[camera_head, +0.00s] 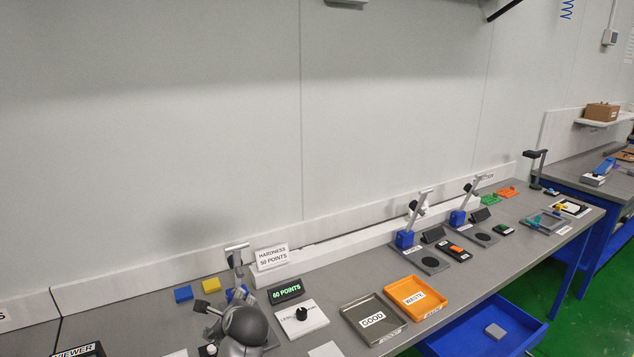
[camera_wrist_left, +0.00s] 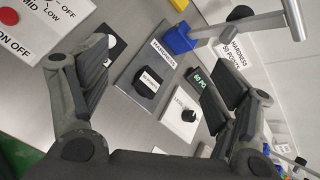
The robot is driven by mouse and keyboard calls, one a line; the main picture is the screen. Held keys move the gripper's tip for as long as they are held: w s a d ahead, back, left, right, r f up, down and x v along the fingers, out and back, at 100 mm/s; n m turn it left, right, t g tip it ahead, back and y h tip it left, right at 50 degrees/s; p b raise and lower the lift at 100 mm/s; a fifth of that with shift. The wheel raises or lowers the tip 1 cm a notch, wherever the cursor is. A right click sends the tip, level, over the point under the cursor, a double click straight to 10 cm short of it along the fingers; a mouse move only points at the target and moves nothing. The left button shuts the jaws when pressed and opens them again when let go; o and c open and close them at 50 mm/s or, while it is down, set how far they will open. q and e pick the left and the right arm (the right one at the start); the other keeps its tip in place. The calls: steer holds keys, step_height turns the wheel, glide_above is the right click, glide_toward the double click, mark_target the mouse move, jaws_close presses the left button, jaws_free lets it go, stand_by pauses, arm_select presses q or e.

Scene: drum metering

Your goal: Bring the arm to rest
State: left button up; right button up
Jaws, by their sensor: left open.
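My left gripper (camera_head: 206,297) is low at the left-centre of the head view, over the front part of the bench, near a hardness stand. In the left wrist view its two fingers stand wide apart around an empty gap (camera_wrist_left: 160,72). Past them lie a grey plate labelled HARDNESS (camera_wrist_left: 158,60) with a black block (camera_wrist_left: 148,83) on it, and a white plate with a black knob (camera_wrist_left: 188,115). The gripper holds nothing. In the head view my arm partly hides the stand and its plate. My right gripper is in neither view.
A grey GOOD tray (camera_head: 374,332) and an orange WASTE tray (camera_head: 416,297) sit to the right. A lit 60 POINTS display (camera_head: 286,291) stands behind the knob plate (camera_head: 302,318). Yellow (camera_head: 211,285) and blue (camera_head: 183,294) blocks lie behind my gripper. More stands line the bench.

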arm_select(q)
steer(key=s+a+f+n+g+h, duration=0.1)
steer(key=s+f+n, duration=0.4)
steer(key=s, duration=0.5)
steer(key=s+f+n+g+h, duration=0.2)
steer(key=s+f+n, duration=0.4)
steer(key=s, duration=0.3)
steer(key=s+d+n+g+h, duration=0.25)
steer(key=s+n, duration=0.65)
steer(key=s, duration=1.2)
step_height(320, 180, down, 31)
steer(key=s+d+g+b, duration=0.1)
steer(key=s+b, duration=0.1)
steer(key=b, duration=0.3)
steer(key=s+a+f+g+b, duration=0.1)
steer(key=s+a+f+b, duration=0.2)
steer(key=s+f, duration=1.4)
step_height(320, 180, down, 3)
steer(key=shift+f+b, duration=0.15)
steer(key=shift+b, duration=0.5)
